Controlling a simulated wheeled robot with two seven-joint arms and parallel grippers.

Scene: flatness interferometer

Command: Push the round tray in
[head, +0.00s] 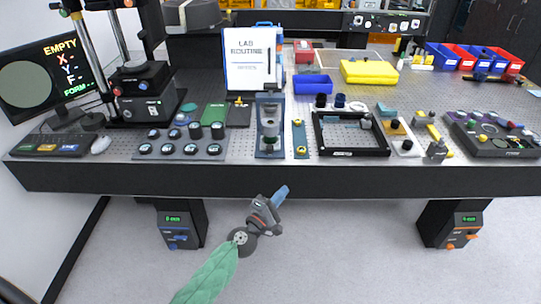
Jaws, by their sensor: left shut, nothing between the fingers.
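The interferometer (146,108) is a dark instrument with upright posts at the left of the bench. A small round grey-green disc (92,121) sits low at its left side; it may be the round tray, but it is too small to tell how far out it is. The monitor (40,80) beside it reads EMPTY. My left gripper (281,194) is shut and empty, in front of and below the bench's front edge, well to the right of the instrument. My right gripper is out of view.
The perforated bench (450,92) has a thick black front edge. A block of round parts (180,150), a blue-grey stand (270,150) and a black square frame (350,152) line its front. A keypad (58,146) and a white mouse (101,145) lie front left.

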